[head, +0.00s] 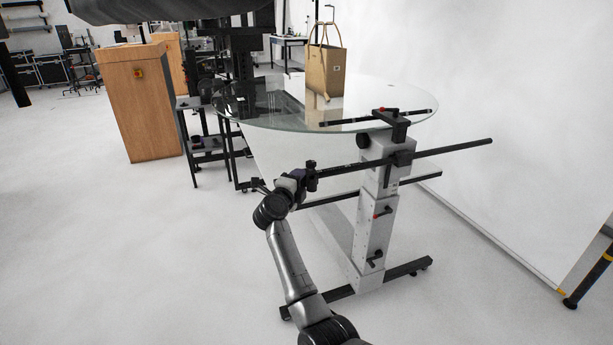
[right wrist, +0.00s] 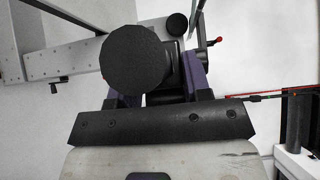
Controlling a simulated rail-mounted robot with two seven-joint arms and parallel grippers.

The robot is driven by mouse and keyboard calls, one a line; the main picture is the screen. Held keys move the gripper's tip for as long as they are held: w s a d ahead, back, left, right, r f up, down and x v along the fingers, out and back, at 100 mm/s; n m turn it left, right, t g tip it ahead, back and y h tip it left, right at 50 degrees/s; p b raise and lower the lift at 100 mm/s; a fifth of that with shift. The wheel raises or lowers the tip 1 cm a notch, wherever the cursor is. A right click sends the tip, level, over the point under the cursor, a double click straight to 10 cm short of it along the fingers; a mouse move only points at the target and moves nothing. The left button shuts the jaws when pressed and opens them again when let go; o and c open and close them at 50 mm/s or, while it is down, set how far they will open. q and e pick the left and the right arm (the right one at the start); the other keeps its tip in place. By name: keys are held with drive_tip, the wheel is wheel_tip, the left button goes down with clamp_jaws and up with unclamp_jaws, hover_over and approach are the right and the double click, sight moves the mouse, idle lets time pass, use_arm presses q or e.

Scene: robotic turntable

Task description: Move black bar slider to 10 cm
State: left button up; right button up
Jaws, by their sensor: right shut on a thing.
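A long black bar (head: 430,154) runs sideways across the grey-white stand, below the glass top. The black slider (head: 311,176) sits on the bar near its left part. My right gripper (head: 300,179) comes up from below and is shut on the slider. In the right wrist view, a round black knob (right wrist: 137,62) stands in front of my right gripper's fingers, one at each side. The fingers' exact contact is partly hidden behind the knob. Any scale marks on the bar are too small to read. My left gripper is not in view.
The round glass top (head: 265,118) carries a tan paper bag (head: 323,69). The stand (head: 374,225) has a black foot (head: 405,268) on the floor. A wooden cabinet (head: 143,105) stands at the left. The floor at the front left is clear.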

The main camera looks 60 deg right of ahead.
drive_tip(key=shift+s+d, duration=0.1)
drive_tip(key=o, duration=1)
drive_tip(key=s+a+p, duration=0.2)
drive_tip(key=a+p, duration=0.3)
drive_tip(key=a, duration=0.9)
